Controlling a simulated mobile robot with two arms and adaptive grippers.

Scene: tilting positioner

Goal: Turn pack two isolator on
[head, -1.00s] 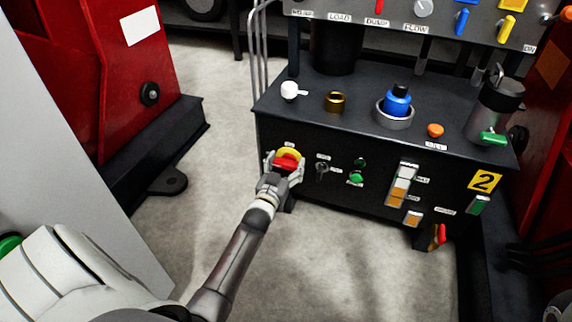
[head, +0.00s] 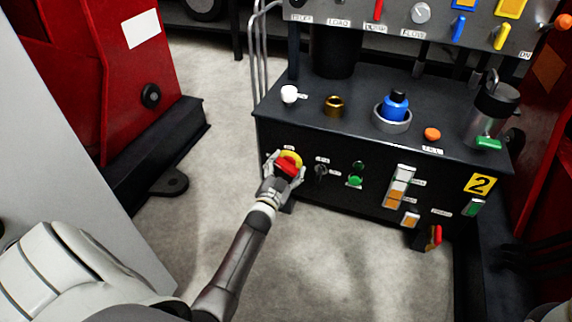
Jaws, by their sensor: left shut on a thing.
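The pack marked with a yellow "2" plate (head: 480,184) is a dark box with controls on its front. At the left of that front is the isolator, a red handle (head: 288,169) on a yellow round plate (head: 292,157). My left gripper (head: 285,170) is shut on the red handle, its fingers on either side. The handle looks slanted, but the fingers partly hide it. My right gripper is not in view.
Right of the isolator are a black key switch (head: 321,172), a green button (head: 355,181), a level gauge (head: 398,186) and a red lever (head: 434,237). A blue cap (head: 396,104) stands on top. Red machine frames flank the pack; the grey floor in front is clear.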

